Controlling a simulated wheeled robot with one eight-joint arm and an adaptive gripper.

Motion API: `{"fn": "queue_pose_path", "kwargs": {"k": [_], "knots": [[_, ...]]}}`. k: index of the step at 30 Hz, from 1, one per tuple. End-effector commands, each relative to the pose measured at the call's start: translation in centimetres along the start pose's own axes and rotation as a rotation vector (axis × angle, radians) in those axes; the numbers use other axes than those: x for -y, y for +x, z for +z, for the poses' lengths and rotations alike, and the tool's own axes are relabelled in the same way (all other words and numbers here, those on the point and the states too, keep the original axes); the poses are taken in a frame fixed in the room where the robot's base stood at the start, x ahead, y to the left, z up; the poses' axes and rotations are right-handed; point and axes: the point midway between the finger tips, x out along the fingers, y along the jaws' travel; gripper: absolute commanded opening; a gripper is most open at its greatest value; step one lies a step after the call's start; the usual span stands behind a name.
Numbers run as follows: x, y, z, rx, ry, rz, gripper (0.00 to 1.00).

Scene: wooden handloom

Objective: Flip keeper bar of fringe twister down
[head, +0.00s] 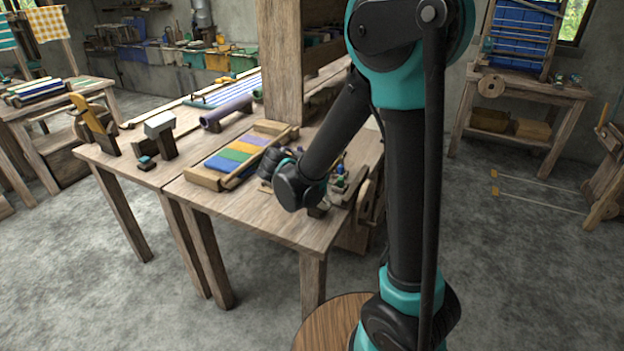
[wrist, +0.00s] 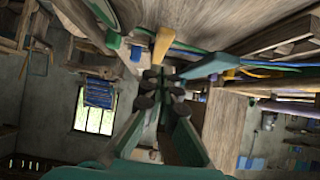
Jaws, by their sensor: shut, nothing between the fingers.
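In the wrist view, the dark-padded fingertips of my gripper (wrist: 162,82) are together, with nothing visible between them. Just beyond them are a yellow tapered piece (wrist: 163,45) and a teal tapered piece (wrist: 210,66), with blue, green and yellow strands (wrist: 255,68) running off right. These seem to belong to the fringe twister, seen in the head view as a small wooden device (head: 345,183) with coloured bits at the table's right end. My arm partly covers it there. I cannot make out the keeper bar or its position. Contact between fingertips and pieces cannot be told.
A striped woven piece (head: 238,156) between wooden bars lies left of my wrist on the wooden table (head: 238,203). Floor in front is clear.

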Motion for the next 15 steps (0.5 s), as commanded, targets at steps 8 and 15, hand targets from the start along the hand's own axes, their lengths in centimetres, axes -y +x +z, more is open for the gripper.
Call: {"fn": "queue_pose_path", "kwargs": {"k": [8, 15], "knots": [[0.2, -4.6, 1.8, -0.002, -0.005, -0.007, 0.0], [0.2, -7.6, 3.0, -0.002, -0.004, -0.006, 0.0]]}}
